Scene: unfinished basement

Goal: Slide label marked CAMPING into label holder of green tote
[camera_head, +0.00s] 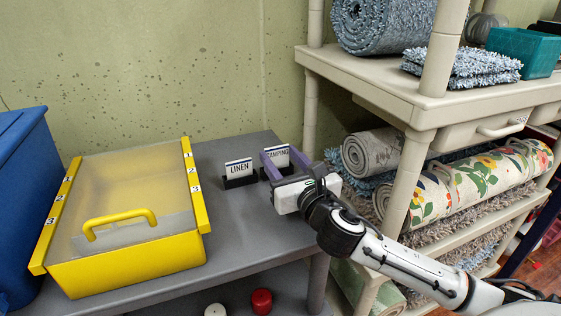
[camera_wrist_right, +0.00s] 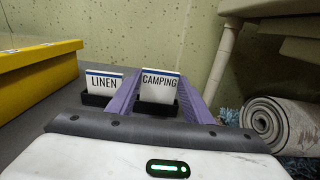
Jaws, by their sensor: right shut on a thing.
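The CAMPING label (camera_head: 277,157) is a white card with a blue top edge. It stands upright in a small black stand on the grey table and also shows in the right wrist view (camera_wrist_right: 159,90). My right gripper (camera_head: 282,160) has its purple fingers on both sides of this label and is shut on it. The label's lower edge is still in the black stand (camera_wrist_right: 157,107). A teal-green box (camera_head: 525,52) sits on the upper shelf at the right; I cannot tell whether it is the green tote, and no label holder shows on it. My left gripper is not in view.
The LINEN label (camera_head: 238,168) stands in its own black stand just left of my right gripper. A yellow lidded box (camera_head: 125,262) and a blue bin (camera_head: 25,170) are further left. A beige shelf (camera_head: 425,115) with rolled rugs stands close on the right.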

